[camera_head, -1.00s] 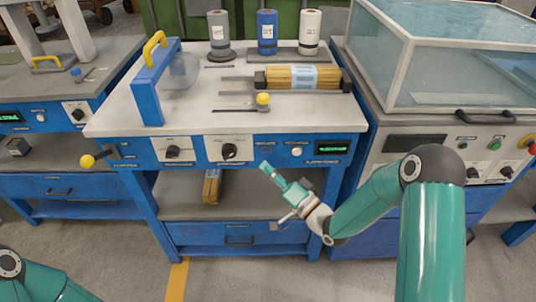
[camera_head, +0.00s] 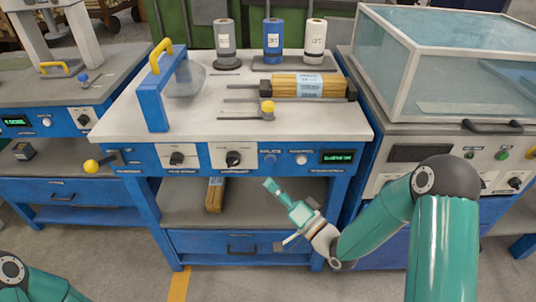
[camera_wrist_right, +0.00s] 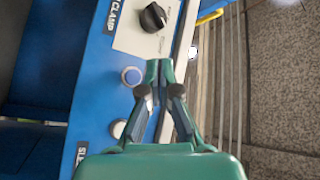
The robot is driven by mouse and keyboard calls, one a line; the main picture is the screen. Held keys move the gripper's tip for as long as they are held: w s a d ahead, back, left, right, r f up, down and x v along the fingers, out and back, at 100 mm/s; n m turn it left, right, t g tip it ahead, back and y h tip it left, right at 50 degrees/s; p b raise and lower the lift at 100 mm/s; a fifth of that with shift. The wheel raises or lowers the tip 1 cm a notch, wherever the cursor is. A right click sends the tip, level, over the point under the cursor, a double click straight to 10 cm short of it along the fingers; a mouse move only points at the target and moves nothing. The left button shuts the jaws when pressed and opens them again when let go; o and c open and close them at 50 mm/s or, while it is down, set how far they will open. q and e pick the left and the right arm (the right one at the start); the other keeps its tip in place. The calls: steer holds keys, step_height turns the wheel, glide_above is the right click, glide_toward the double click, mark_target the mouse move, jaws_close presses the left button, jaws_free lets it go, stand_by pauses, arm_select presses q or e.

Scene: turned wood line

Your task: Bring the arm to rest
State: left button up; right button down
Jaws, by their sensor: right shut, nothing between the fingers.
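My right gripper (camera_head: 272,188) is in front of the blue workbench, below its control panel (camera_head: 215,157), at the height of the lower shelf opening. It is shut and empty. In the right wrist view my gripper's fingers (camera_wrist_right: 160,70) meet at their tips, over the blue panel with a black knob (camera_wrist_right: 153,17). My right arm (camera_head: 385,222) comes in from the lower right. Part of my left arm (camera_head: 30,280) shows at the lower left corner; its gripper is out of view.
A bundle of wooden rods (camera_head: 300,86) lies in the bench's holder. Three rolls stand behind it, including a blue one (camera_head: 272,40). A blue frame with a yellow handle (camera_head: 152,92) stands at left. A glass-covered machine (camera_head: 440,70) is at right. A wooden piece (camera_head: 215,195) lies on the lower shelf.

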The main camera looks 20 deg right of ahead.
steer(key=shift+a, duration=0.1)
steer(key=s+a+f+g+h, duration=0.2)
steer(key=s+f+g, duration=0.2)
steer(key=f, duration=0.7)
steer(key=s+a+f+g+h, duration=0.25)
steer(key=f+g, duration=0.25)
steer(key=f, duration=0.6)
steer(key=s+f+n+g, duration=0.1)
steer(key=s+f+g, duration=0.2)
steer(key=s, duration=0.3)
steer(key=s+d+f+n+g+h, duration=0.1)
steer(key=s+f+g, duration=0.15)
steer(key=s, duration=0.35)
steer(key=s+f+n+g, duration=0.1)
steer(key=s+f+g, duration=0.2)
steer(key=s, duration=0.3)
step_height(320, 180, up, 19)
steer(key=n+p, duration=0.1)
steer(key=p, duration=1.7)
